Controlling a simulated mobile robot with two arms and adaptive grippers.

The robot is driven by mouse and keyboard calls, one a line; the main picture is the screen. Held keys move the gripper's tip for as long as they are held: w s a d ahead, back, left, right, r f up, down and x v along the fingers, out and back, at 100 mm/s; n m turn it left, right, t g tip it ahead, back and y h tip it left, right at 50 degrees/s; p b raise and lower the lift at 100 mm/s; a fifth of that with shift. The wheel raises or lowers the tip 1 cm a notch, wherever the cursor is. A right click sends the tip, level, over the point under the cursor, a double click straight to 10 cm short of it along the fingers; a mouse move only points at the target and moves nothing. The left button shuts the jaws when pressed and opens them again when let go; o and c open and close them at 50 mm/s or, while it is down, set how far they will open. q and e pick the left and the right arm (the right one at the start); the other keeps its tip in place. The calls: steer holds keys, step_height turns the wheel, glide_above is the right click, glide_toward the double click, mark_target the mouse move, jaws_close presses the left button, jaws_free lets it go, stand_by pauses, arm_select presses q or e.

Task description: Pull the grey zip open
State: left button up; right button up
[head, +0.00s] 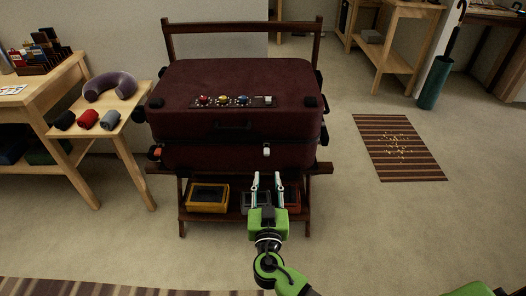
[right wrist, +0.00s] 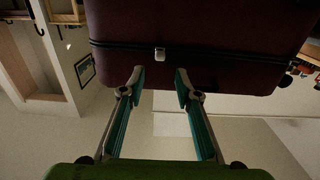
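A dark maroon suitcase (head: 232,125) lies closed on a wooden rack. A dark zip line runs around its side. The small light grey zip pull (head: 266,151) sits on the front of this line, right of the middle; it also shows in the right wrist view (right wrist: 159,54). My right gripper (head: 267,177) is open and empty, in front of and below the pull in the head view. In the right wrist view my gripper (right wrist: 160,78) has its two fingers apart, with the pull between and beyond the tips, not touched. My left gripper is out of view.
An orange piece (head: 156,153) sits at the suitcase's front left corner. The top carries a panel with red, yellow and blue knobs (head: 224,101). Trays, one yellow (head: 208,198), lie on the rack's lower shelf.

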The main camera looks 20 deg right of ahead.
mark_target(267, 155)
steer(key=x, duration=1.1)
steer(key=shift+w+d+f, duration=0.1)
steer(key=shift+w, duration=0.1)
jaws_close()
